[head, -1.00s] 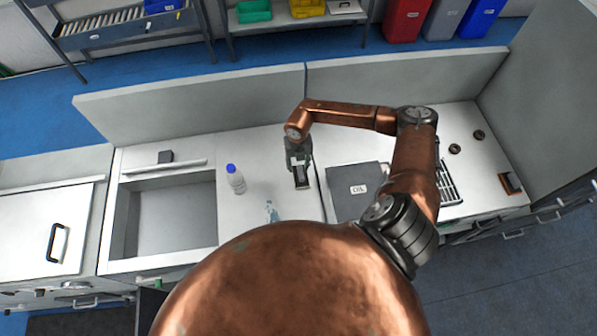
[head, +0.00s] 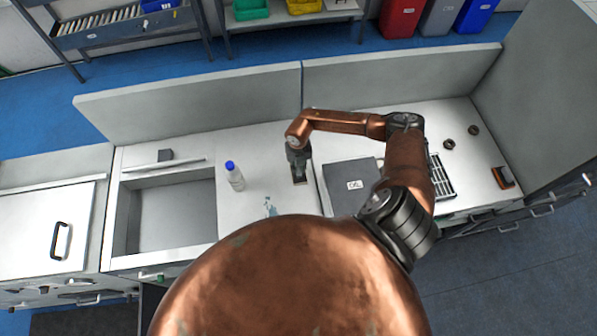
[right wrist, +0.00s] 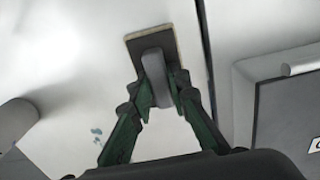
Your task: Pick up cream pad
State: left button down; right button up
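The cream pad (right wrist: 143,46) is a dark rectangular block with a thin cream edge and a raised grey handle, seen on the white counter in the right wrist view. In the head view its dark lower end (head: 299,180) shows just below my right gripper (head: 297,160). In the right wrist view the two green-black fingers of my right gripper (right wrist: 163,95) are drawn in against both sides of the handle. I cannot tell whether the pad is off the counter. My left gripper is not in view.
A blue-capped bottle (head: 235,176) stands left of the pad, with a small bluish clear item (head: 270,208) nearer me. A dark grey case (head: 349,185) lies close on the right. A sunken basin (head: 172,216) is further left. The counter behind the pad is clear.

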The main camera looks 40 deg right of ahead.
grip_shut()
jog(key=shift+r, duration=0.15)
jog(key=shift+r, duration=0.25)
notch_tip(320, 180, up, 2)
jog(key=shift+w+r+b, duration=0.1)
jog(key=shift+w+b, duration=0.05)
jog(key=shift+b, duration=0.85)
jog(key=s+a+r+b, duration=0.4)
jog(key=s+a+r, duration=0.4)
jog(key=a+r, duration=0.2)
jog(key=shift+a, duration=0.85)
jog(key=shift+s, duration=0.1)
